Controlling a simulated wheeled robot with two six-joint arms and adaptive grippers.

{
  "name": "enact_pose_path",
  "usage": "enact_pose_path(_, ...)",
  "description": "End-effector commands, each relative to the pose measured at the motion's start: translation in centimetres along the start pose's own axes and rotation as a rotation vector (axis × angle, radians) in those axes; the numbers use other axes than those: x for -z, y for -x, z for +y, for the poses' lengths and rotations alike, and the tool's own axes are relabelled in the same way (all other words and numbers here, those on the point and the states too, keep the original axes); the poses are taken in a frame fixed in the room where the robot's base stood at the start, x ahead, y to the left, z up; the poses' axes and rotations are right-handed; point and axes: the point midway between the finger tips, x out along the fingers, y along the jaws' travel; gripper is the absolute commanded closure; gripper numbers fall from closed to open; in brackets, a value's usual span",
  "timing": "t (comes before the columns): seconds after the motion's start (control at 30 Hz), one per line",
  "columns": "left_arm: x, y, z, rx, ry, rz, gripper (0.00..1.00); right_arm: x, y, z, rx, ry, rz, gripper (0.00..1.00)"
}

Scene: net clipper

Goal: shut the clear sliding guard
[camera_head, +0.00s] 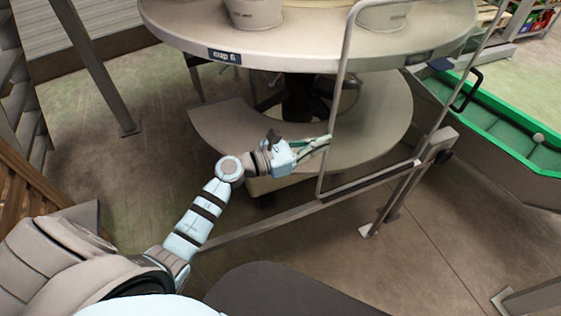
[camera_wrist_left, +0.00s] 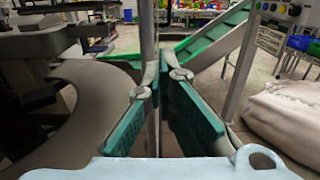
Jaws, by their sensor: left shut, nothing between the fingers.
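The clear sliding guard (camera_head: 338,100) is a see-through panel in a grey tube frame, standing upright in front of the right part of the round table. Its black handle (camera_head: 467,90) is on its right side. Its lower edge meets a slanting floor rail (camera_head: 290,213). My left gripper (camera_head: 326,141) is shut and empty, with its tips at the guard's left upright; I cannot tell whether they touch. In the left wrist view, the green-padded fingers (camera_wrist_left: 162,82) point at a grey upright (camera_wrist_left: 148,40), likely the guard's. My right gripper is not in view.
The round table (camera_head: 280,55) carries grey pots (camera_head: 255,12) and has a lower round shelf (camera_head: 375,125). A green-edged conveyor (camera_head: 500,135) stands at the right. A metal post (camera_head: 97,65) stands at the left. The floor at front right is mostly clear.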

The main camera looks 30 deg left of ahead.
Motion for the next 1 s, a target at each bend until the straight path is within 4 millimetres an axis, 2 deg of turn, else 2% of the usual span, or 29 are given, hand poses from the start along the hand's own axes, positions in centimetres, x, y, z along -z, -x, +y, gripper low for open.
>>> enact_pose_path(0.13,0.0,-0.1,0.6,-0.018,-0.001,0.0,1.0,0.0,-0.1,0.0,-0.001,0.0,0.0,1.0)
enact_pose_path(0.5,0.0,-0.3,0.5,-0.015,0.0,-0.001,1.0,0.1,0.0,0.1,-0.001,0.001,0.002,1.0)
enact_pose_path(0.67,0.1,0.4,0.6,-0.012,-0.002,0.0,1.0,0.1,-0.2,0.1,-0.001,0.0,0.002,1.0)
enact_pose_path(0.83,0.3,2.7,0.8,-0.005,-0.002,0.003,1.0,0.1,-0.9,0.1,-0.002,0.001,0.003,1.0)
enact_pose_path(1.0,0.7,8.0,0.5,0.005,-0.005,0.009,1.0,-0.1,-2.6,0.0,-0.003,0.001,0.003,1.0)
